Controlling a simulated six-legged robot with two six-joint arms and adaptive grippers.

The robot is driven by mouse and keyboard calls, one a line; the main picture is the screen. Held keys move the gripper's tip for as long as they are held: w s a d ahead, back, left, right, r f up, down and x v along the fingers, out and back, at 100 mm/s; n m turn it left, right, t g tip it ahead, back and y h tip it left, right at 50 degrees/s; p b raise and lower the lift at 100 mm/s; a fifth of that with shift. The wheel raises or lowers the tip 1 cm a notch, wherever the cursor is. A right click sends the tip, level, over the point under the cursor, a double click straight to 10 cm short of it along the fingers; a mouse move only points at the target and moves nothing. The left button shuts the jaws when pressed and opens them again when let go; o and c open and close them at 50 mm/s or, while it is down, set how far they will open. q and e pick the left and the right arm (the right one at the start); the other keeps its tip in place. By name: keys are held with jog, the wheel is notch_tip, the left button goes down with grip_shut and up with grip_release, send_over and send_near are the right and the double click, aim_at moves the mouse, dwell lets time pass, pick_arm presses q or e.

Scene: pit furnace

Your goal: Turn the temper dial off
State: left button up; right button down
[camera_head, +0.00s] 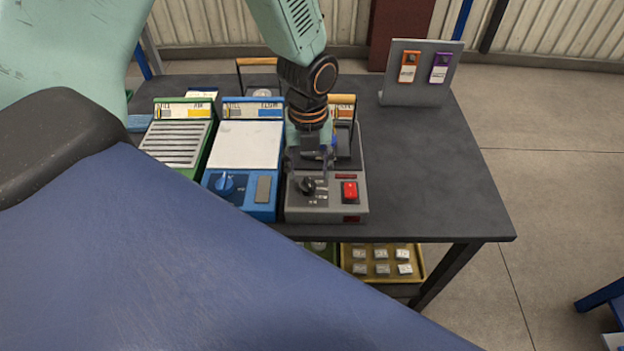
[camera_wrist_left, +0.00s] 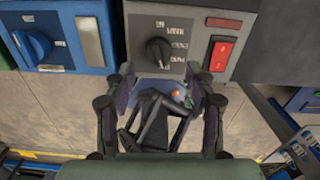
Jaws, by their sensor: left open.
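A grey unit stands on the dark table and carries a black dial (camera_head: 307,186) on its front panel. Small print beside the dial is too small to read for sure. My left gripper (camera_head: 318,158) is above the grey unit, just behind the dial in the head view. In the wrist view its open fingers (camera_wrist_left: 160,76) are spread to either side below the dial, with nothing between them. Contact with the dial cannot be told. My right gripper is not in view.
A red switch (camera_head: 349,191) sits right of the dial. A blue unit (camera_head: 243,155) with a blue dial (camera_head: 226,184) stands to the left, then a green slatted unit (camera_head: 178,143). A stand (camera_head: 420,72) with two tags is at the back right. The table's right side is clear.

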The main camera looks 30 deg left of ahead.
aim_at(308, 183)
pick_arm(q)
jog(key=f, duration=0.4)
jog(key=shift+a+f+b, duration=0.1)
jog(key=shift+a+b, duration=0.1)
jog(key=shift+b, duration=0.15)
jog(key=shift+d+f, duration=0.25)
jog(key=shift+f, duration=0.1)
jog(key=shift+a, duration=0.1)
jog(key=shift+s, duration=0.1)
jog(key=c, duration=1.1)
jog(key=shift+c, duration=0.2)
